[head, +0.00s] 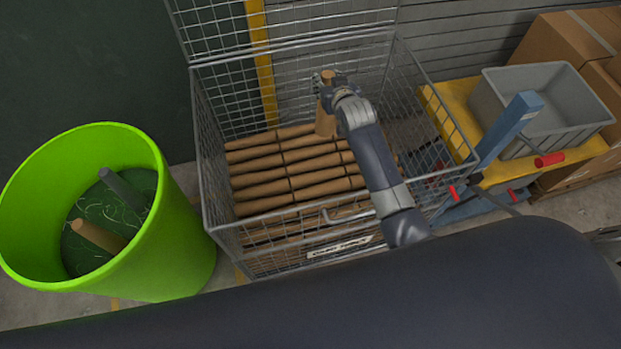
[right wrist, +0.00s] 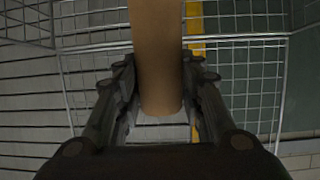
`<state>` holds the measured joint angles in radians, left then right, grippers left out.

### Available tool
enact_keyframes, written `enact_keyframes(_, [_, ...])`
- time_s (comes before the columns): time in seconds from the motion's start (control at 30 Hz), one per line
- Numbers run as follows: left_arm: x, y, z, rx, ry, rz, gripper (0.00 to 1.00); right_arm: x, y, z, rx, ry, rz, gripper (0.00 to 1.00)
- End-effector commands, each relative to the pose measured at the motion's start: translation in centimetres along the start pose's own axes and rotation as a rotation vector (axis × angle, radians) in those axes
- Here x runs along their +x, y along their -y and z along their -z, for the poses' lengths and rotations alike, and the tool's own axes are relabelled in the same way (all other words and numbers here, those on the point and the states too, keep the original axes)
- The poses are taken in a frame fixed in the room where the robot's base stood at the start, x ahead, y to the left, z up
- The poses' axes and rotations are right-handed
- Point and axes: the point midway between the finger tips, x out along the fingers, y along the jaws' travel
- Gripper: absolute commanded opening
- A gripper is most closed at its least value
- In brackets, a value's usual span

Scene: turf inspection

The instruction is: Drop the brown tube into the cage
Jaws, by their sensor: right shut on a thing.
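A wire cage (head: 206,165) stands in the middle of the head view, holding several brown tubes laid in rows (head: 290,172). My right gripper (head: 326,84) reaches over the cage and is shut on an upright brown tube (head: 325,118), which hangs within the cage outline near its back. Whether its lower end touches the rows cannot be told. In the right wrist view the held tube (right wrist: 158,60) passes between the two fingers (right wrist: 158,90). My left gripper is not in view.
A green bin (head: 185,255) at the left holds a brown tube (head: 98,237) and a grey tube (head: 122,188). At the right, a grey tray (head: 560,88) sits on a yellow platform (head: 450,108) beside a blue post (head: 508,130). Cardboard boxes (head: 565,45) stand behind.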

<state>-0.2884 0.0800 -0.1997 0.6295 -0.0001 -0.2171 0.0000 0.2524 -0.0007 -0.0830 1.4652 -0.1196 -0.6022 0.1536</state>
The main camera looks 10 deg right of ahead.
Motion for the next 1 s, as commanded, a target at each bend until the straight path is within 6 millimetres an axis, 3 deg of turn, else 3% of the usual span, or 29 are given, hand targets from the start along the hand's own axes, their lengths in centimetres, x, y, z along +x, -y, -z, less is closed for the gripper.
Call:
enact_keyframes(0.03, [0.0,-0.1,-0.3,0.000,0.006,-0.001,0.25,0.0,0.0,0.1,0.000,-0.001,0.000,0.13])
enact_keyframes(0.07, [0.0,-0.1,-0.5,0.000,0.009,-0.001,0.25,0.0,0.0,0.1,0.000,-0.001,0.000,0.42])
enact_keyframes(0.13, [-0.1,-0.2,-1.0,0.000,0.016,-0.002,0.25,0.0,0.0,0.1,0.000,-0.001,0.000,0.58])
enact_keyframes(0.33, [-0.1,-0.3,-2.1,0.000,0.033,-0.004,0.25,0.0,0.0,0.0,0.000,0.000,0.000,0.59])
enact_keyframes(0.57, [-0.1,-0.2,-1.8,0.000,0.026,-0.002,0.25,-0.3,0.0,-0.1,0.000,0.001,0.000,0.59])
enact_keyframes(0.77, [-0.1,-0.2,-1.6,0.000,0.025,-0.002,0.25,-2.3,0.0,-0.1,0.000,-0.001,0.000,0.59])
enact_keyframes(1.0, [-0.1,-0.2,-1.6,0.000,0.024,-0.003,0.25,-6.2,0.0,-0.1,0.000,0.000,0.000,0.59])
